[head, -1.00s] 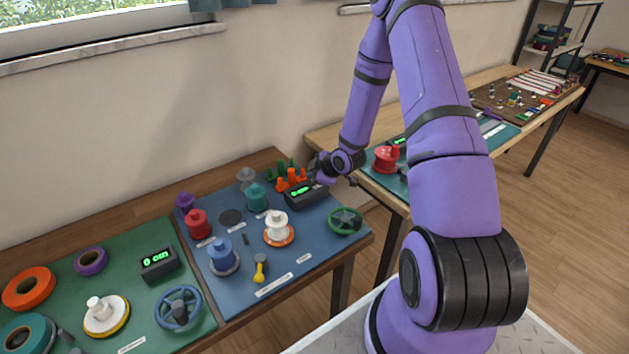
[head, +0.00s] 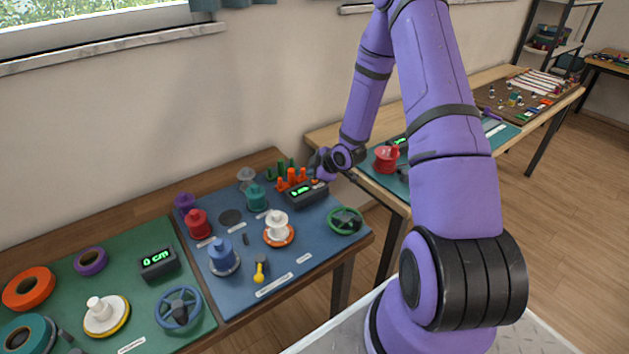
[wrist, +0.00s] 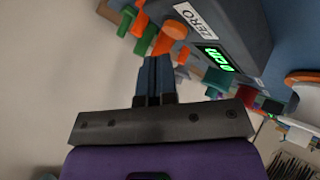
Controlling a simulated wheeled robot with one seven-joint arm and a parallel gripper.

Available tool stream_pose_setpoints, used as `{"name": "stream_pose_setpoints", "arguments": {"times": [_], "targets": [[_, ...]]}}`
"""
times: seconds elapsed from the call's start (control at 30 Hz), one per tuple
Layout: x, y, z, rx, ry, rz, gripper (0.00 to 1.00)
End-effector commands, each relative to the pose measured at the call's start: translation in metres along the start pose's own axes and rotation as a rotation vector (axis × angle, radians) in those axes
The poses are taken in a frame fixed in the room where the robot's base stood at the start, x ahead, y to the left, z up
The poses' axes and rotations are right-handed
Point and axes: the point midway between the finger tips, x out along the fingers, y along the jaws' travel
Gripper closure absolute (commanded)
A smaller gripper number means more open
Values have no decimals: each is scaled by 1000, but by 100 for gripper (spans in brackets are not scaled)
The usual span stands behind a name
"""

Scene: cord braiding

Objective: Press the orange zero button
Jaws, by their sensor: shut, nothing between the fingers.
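The orange zero button (wrist: 177,29) sits on the dark counter box beside a white ZERO label (wrist: 196,20) in the wrist view. The counter's green display (wrist: 217,59) reads 0 cm. In the head view, the button (head: 315,182) shows on top of the counter box (head: 306,195), at the back right of the blue mat. My gripper (wrist: 157,62) is shut and empty, its fingertips near the button with a visible gap in the picture. In the head view, my gripper is small and dark beside the box, so its fingertips are hard to make out.
Orange pegs (head: 291,180) and green pegs stand just behind the counter. A green handwheel (head: 345,221), a white spool (head: 277,227) and a teal spool (head: 257,198) stand nearby on the blue mat (head: 322,245). A second counter (head: 158,263) sits on the green mat.

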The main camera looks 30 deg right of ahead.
Motion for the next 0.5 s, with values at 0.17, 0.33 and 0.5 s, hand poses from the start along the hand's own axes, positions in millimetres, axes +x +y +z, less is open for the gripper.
{"name": "stream_pose_setpoints", "arguments": {"times": [0.17, 0.33, 0.5], "targets": [[-3, 2, -2, 0, 1, 2, 100], [-13, 10, -9, 0, 0, 3, 100], [-23, 18, -16, 0, 1, 3, 100]]}}
